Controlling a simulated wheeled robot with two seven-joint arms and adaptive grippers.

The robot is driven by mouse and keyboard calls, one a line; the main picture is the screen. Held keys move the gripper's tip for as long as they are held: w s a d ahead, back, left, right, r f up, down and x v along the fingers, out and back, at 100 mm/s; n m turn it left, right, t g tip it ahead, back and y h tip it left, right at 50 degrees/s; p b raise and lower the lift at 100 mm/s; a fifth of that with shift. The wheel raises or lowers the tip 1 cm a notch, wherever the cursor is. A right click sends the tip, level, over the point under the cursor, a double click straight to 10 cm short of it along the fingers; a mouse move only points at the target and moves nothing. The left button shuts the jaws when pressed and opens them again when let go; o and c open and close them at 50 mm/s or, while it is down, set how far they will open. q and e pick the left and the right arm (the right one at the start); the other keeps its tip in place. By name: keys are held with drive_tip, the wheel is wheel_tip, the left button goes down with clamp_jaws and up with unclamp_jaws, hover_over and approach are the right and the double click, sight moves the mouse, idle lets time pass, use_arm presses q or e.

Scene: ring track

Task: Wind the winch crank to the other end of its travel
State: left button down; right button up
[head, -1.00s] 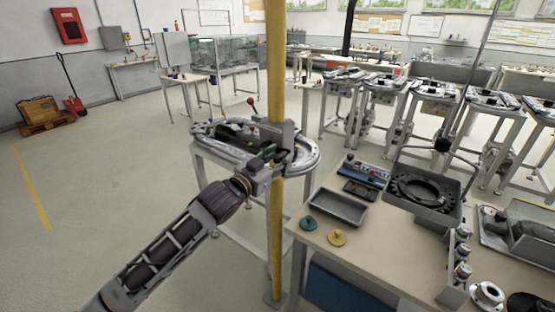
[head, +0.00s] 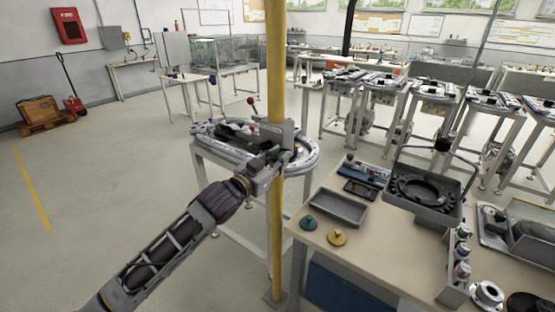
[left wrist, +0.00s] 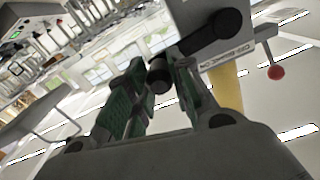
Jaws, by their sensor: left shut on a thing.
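The winch (head: 285,133) is a grey box on a yellow post, with a red-knobbed lever (head: 251,100) on its left. In the left wrist view the winch housing (left wrist: 185,18) shows at the top, with its black crank arm (left wrist: 205,38) slanting down and left from the hub. The crank's dark grip (left wrist: 159,76) sits between the green-padded fingers of my left gripper (left wrist: 157,88), which is shut on it. In the head view my left gripper (head: 272,165) is just below the winch box, and the grip is too small to make out there. My right gripper is not in view.
The yellow post (head: 277,230) stands close by my left gripper. A ring track table (head: 312,158) is behind it. A workbench (head: 375,245) with a grey tray (head: 338,207) and several parts stands at right.

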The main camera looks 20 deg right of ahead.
use_arm(q)
drive_tip(key=shift+f, duration=0.4)
drive_tip(key=shift+f+m, duration=0.75)
drive_tip(key=shift+m, duration=0.25)
drive_tip(key=w+a+f+m, duration=0.4)
drive_tip(key=f+m, duration=0.4)
drive_tip(key=m, duration=0.6)
drive_tip(key=shift+w+a+m+p, duration=0.3)
drive_tip(key=shift+w+p, duration=0.15)
drive_tip(key=shift+w, duration=0.3)
drive_tip(key=shift+w+f, duration=0.1)
drive_tip(key=c, duration=1.3)
unclamp_jaws()
drive_tip(key=shift+w, duration=0.1)
drive_tip(key=shift+o, duration=0.2)
drive_tip(key=shift+s+r, duration=0.2)
drive_tip(key=shift+r, duration=0.1)
